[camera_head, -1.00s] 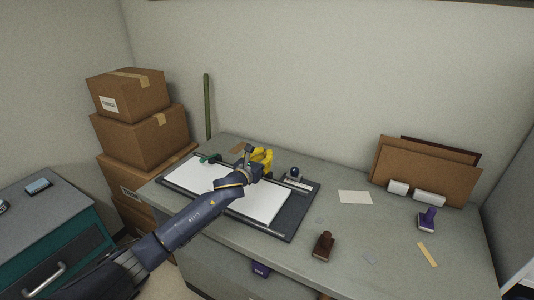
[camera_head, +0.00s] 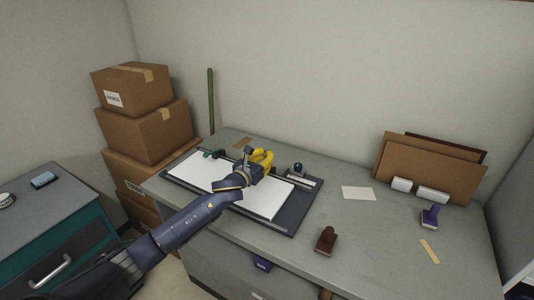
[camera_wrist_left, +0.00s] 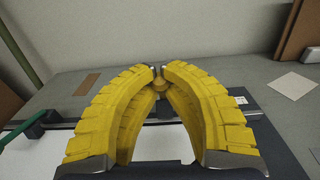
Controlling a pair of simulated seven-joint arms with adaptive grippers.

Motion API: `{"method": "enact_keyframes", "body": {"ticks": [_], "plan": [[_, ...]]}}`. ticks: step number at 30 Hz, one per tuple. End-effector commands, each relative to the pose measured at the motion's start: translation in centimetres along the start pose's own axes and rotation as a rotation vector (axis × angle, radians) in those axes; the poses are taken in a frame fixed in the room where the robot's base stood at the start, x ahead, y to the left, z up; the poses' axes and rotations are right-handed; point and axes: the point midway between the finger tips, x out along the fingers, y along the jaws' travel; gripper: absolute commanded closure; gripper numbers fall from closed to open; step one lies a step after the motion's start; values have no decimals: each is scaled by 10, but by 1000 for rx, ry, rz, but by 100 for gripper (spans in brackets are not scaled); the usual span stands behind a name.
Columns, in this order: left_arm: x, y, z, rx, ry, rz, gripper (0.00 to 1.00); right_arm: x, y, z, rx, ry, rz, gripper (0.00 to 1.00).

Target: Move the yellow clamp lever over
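My left gripper (camera_head: 268,155) has yellow fingers and is over the back part of a dark board on the desk. In the left wrist view the two fingers (camera_wrist_left: 159,68) lean together, their tips almost meeting. A small yellow rounded knob, which looks like the end of the clamp lever (camera_wrist_left: 160,84), sits between them just below the tips. The fingers appear closed around it. The rest of the lever is hidden by the fingers, and the lever cannot be picked out in the head view. My right gripper is not in view.
The dark board (camera_head: 298,222) carries a white sheet (camera_head: 268,204). A green handle (camera_head: 213,154) is at its back left, a dark round knob (camera_head: 298,169) at its back right. A brown stamp (camera_head: 326,240) and a purple stamp (camera_head: 430,216) stand to the right. Cardboard boxes (camera_head: 150,133) are stacked left.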

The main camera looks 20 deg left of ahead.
Motion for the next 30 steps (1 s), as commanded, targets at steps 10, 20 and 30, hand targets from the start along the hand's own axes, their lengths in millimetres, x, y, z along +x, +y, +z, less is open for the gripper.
{"method": "enact_keyframes", "body": {"ticks": [10,20,30], "plan": [[-10,0,-8,1,5,1,100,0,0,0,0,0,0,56],[-11,0,-9,0,5,1,100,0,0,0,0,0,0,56],[-23,0,-22,1,6,1,100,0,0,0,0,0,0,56]]}}
